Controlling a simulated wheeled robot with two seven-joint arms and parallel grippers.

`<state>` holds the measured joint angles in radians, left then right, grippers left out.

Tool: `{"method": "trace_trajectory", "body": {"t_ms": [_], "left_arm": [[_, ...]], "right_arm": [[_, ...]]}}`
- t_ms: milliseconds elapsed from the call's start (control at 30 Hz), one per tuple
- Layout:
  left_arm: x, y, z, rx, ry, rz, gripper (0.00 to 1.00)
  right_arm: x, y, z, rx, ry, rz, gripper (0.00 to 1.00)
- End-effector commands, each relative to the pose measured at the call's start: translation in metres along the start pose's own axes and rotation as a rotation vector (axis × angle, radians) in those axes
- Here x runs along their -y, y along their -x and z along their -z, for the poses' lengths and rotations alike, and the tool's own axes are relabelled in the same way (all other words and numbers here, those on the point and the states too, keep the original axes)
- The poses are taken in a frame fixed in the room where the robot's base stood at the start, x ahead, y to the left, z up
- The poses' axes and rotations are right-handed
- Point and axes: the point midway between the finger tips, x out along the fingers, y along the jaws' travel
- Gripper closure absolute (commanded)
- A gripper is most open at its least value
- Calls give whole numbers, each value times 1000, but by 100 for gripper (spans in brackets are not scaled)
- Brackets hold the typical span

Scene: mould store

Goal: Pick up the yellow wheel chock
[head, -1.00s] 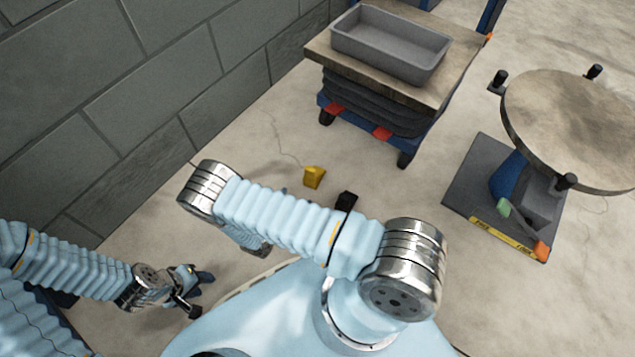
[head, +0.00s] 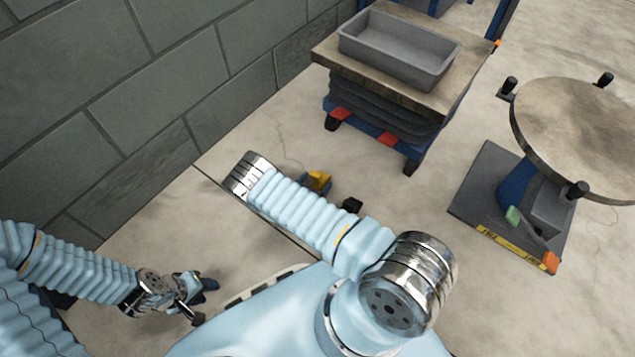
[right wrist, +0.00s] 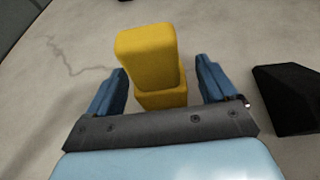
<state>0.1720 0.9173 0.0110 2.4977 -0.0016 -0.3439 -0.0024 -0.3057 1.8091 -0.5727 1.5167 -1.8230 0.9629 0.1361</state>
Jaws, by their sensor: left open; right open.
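The yellow wheel chock (head: 320,179) lies on the floor beyond my right arm, partly hidden by it in the head view. In the right wrist view the chock (right wrist: 148,58) is between the two blue fingers of my open right gripper (right wrist: 163,68). A gap shows on the right finger's side; the left finger is very close to the chock, and I cannot tell if it touches. In the head view a bit of my right gripper (head: 308,185) shows beside the chock. My left gripper (head: 204,301) is open and empty at the lower left, far from the chock.
A black block (head: 352,205) lies right of the chock and also shows in the right wrist view (right wrist: 288,98). A lift cart (head: 320,50) carrying a grey tray (head: 350,48) stands behind. A round turntable stand (head: 575,130) is at right. A block wall (head: 160,80) is at left.

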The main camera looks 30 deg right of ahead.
Motion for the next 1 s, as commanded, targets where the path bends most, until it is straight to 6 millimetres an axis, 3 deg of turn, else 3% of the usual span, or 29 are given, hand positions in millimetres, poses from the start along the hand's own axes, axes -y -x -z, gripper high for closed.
{"method": "trace_trajectory", "body": {"t_ms": [167, 600, 867, 1000], "left_arm": [[0, 0, 0, 0, 0, 0, 57], [0, 0, 0, 0, 0, 0, 57], [0, 1, 0, 0, 0, 0, 57], [-2, 5, 0, -1, 0, 1, 57]], "right_arm": [[0, 0, 0, 0, 0, 0, 15], [0, 0, -1, 1, 0, 0, 79], [0, 1, -3, 1, 0, 0, 79], [-1, 6, -14, 2, 0, -1, 79]]}}
